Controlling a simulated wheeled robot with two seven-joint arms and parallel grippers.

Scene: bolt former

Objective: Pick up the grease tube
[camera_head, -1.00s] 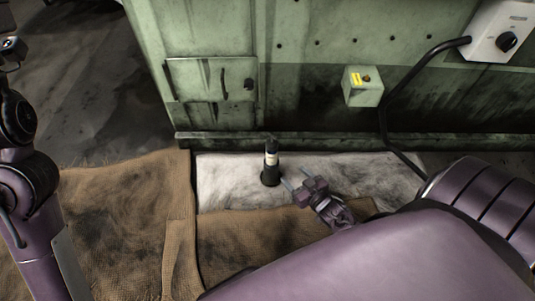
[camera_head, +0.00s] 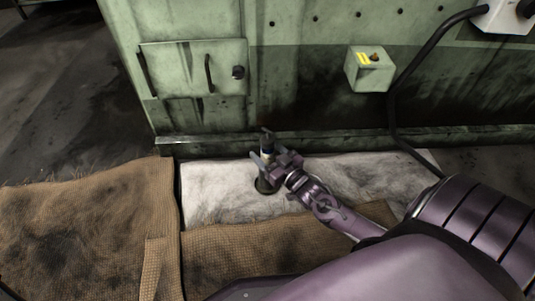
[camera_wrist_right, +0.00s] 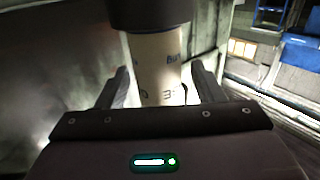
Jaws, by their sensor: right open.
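The grease tube (camera_head: 266,153) stands upright on a white cloth in front of the green machine, with a dark round foot at its base. My right gripper (camera_head: 262,160) is open at the tube, with its fingers around the tube's middle. In the right wrist view, the tube's pale printed body (camera_wrist_right: 157,68) stands between the two fingers of the right gripper (camera_wrist_right: 158,88), with a dark part above. Small gaps show beside the tube. The gripper partly hides the tube in the head view. My left gripper is out of view.
The white cloth (camera_head: 215,190) lies along the machine's base. Brown sacking (camera_head: 85,225) covers the floor in front and left. The green machine (camera_head: 330,90) rises close behind, with a small switch box (camera_head: 369,70) and a black cable (camera_head: 412,75).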

